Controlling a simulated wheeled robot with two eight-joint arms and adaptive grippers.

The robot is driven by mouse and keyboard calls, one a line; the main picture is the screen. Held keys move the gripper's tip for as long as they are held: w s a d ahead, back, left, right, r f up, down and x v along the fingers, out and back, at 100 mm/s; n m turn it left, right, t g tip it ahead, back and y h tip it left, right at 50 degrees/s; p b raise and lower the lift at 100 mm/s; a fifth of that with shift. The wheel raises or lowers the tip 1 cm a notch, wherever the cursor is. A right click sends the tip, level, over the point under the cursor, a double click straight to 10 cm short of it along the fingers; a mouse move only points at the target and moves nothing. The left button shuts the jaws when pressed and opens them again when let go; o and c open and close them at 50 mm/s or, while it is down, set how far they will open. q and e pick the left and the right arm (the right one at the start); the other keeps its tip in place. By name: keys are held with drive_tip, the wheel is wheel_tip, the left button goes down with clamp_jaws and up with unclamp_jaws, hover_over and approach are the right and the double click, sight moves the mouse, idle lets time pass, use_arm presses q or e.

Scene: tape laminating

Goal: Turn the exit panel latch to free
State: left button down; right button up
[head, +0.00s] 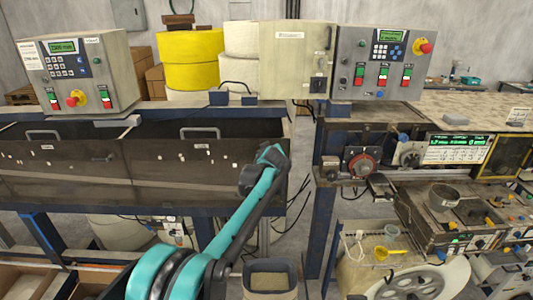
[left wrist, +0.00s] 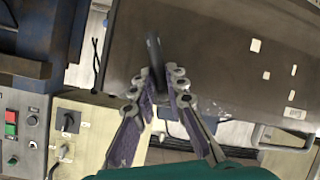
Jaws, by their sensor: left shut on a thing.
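The exit panel (head: 205,160) is the brown front on the right half of the long cabinet, with small white stickers. In the left wrist view its brown face (left wrist: 225,55) fills the upper right. A dark rod-like latch handle (left wrist: 154,48) stands out from it, slightly tilted. My left gripper (left wrist: 163,80) has its two fingers closed around the near part of this handle. In the head view my teal left arm reaches up to the panel's right end; its wrist hides the latch and fingertips. My right gripper is not in view.
A bar handle (head: 200,131) sits along the panel's top edge. A beige box (head: 297,60) and a control box (head: 380,62) stand above right. A blue post (head: 320,205) rises to the right, and a dark bin (head: 270,278) stands below.

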use_arm(q)
drive_tip(key=d+m+y, duration=0.2)
drive_tip(key=m, duration=0.1)
drive_tip(key=shift+r+y, duration=0.1)
drive_tip(key=shift+y, duration=0.2)
idle(0.4)
drive_tip(key=c, duration=1.5)
unclamp_jaws()
drive_tip(key=shift+d, duration=0.1)
drive_tip(key=shift+c, duration=0.2)
drive_tip(key=shift+s, duration=0.1)
drive_tip(key=v, duration=1.2)
